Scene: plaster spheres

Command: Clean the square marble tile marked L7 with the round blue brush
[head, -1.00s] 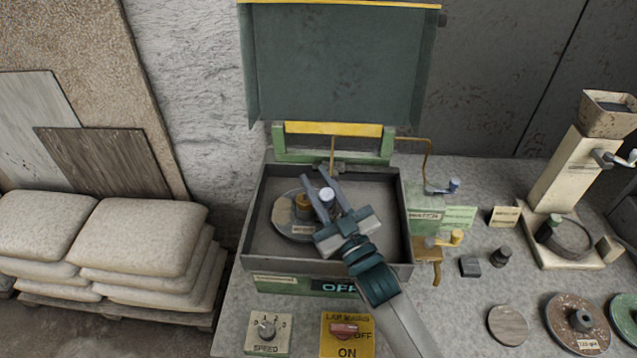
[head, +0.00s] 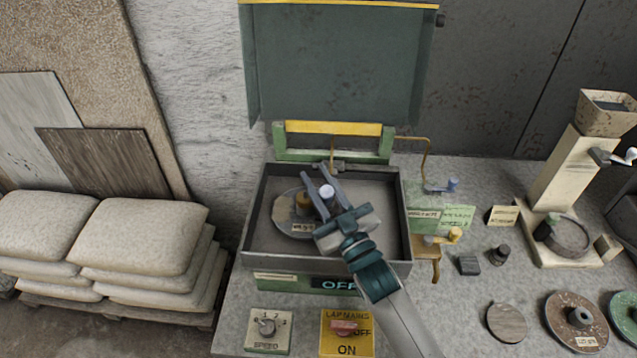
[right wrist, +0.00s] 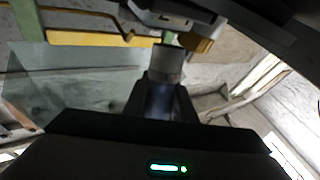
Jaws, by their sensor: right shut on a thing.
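I cannot make out a square marble tile marked L7 or a round blue brush in either view. My right gripper (head: 314,176) reaches into an open dark tray (head: 255,215) on the bench. It is shut on a small cylinder with a pale blue top (head: 327,191). In the right wrist view the cylinder (right wrist: 165,65) shows grey, with a bluish lower part between the fingers. A round grey plate (head: 283,212) with a small label lies in the tray under the gripper. A brass knob (head: 304,200) is beside the left finger. My left gripper is not in view.
A raised dark lid (head: 335,65) stands behind the tray. A beige hand mill (head: 560,185) and round discs (head: 577,318) stand right. Stacked sacks (head: 140,235) are left.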

